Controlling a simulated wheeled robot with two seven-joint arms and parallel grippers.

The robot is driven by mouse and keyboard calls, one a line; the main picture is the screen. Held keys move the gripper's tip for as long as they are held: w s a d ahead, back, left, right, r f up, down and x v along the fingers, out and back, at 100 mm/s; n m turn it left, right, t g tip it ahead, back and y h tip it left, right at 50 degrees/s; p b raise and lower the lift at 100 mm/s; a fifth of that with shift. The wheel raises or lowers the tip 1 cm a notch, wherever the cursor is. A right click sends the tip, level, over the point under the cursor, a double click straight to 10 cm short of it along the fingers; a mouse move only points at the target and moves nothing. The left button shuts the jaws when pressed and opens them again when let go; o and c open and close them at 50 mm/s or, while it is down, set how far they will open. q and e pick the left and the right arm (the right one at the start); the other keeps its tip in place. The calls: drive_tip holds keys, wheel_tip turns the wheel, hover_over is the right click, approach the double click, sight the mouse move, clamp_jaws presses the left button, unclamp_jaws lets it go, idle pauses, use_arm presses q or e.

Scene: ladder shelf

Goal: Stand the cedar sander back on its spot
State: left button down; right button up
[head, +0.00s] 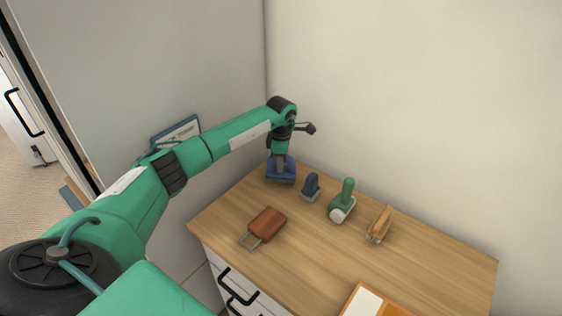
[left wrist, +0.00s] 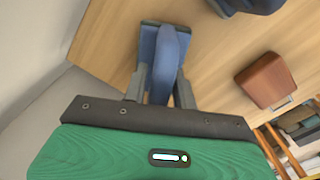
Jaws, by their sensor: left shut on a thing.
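My left gripper (head: 281,160) is shut on a blue tool with a wide flat base (head: 281,175) at the back left corner of the wooden top. In the left wrist view the blue tool (left wrist: 166,55) sits between the two fingers (left wrist: 160,85). I cannot tell whether its base touches the wood. A reddish-brown block with a metal loop (head: 267,224), cedar-coloured, lies on the wood nearer the front left edge. It also shows in the left wrist view (left wrist: 266,80), to the right of the gripper and apart from it. My right gripper is not in view.
A dark blue tool (head: 311,186), a green tool with a white cylinder (head: 344,200) and a tan wooden tool (head: 380,224) stand in a row along the back. An orange-edged tray (head: 352,297) is at the front. The right part of the wooden top (head: 450,265) is clear. Walls stand behind and left.

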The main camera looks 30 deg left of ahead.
use_arm(q)
drive_tip(key=shift+f+b, duration=0.55)
drive_tip(key=shift+f, duration=0.2)
drive_tip(key=c, duration=1)
unclamp_jaws()
drive_tip(key=shift+c, duration=0.2)
drive_tip(key=shift+r, duration=0.15)
drive_tip(key=shift+r+p, duration=2.15)
drive_tip(key=shift+r, duration=1.75)
